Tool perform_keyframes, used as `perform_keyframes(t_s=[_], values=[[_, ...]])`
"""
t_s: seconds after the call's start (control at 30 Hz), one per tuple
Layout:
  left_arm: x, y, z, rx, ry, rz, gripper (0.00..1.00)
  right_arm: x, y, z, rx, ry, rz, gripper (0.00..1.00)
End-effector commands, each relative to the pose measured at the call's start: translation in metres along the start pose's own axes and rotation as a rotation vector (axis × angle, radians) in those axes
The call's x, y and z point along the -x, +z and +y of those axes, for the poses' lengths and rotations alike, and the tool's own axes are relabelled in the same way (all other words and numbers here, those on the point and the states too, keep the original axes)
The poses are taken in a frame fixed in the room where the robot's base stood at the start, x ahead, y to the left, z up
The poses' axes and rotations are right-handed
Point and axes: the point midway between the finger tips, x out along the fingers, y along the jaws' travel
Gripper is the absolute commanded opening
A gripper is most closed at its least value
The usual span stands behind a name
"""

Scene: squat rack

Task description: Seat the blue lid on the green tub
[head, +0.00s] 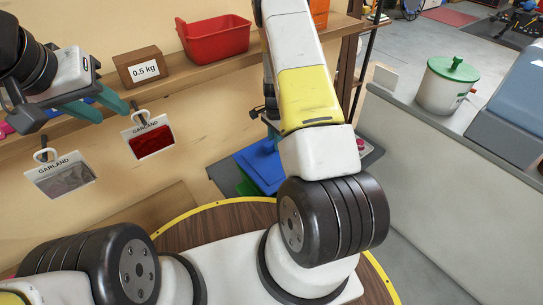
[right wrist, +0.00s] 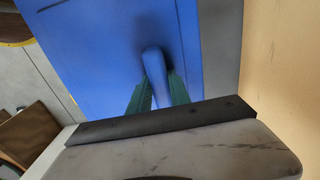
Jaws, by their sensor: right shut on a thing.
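The blue lid (head: 262,172) is partly hidden behind my right arm in the head view; it fills much of the right wrist view (right wrist: 100,55). My right gripper (right wrist: 159,92) is shut on the lid's raised blue handle, with a green finger on each side. A small piece of green, apparently the green tub (head: 247,188), shows below the lid in the head view. The rest is hidden, and I cannot tell whether the lid touches it. My left gripper (head: 107,110) is open and empty in front of the wall shelf, its teal fingers apart.
A red bin (head: 213,40) and a 0.5 kg wooden block (head: 138,67) stand on the shelf. Two GARLAND packets (head: 150,138) hang below it. A white pot with a green lid (head: 446,85) stands on the right counter. A grey surface (head: 224,178) lies beside the blue lid.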

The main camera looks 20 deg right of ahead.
Motion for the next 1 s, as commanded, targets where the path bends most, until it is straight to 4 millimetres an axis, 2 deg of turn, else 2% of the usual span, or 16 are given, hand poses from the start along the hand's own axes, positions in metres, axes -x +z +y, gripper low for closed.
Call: perform_keyframes(t_s=[1.0], values=[[0.0,0.0,0.0,0.0,0.0,0.0,0.36,-0.008,0.0,-0.0002,0.001,0.0,0.0,0.0]])
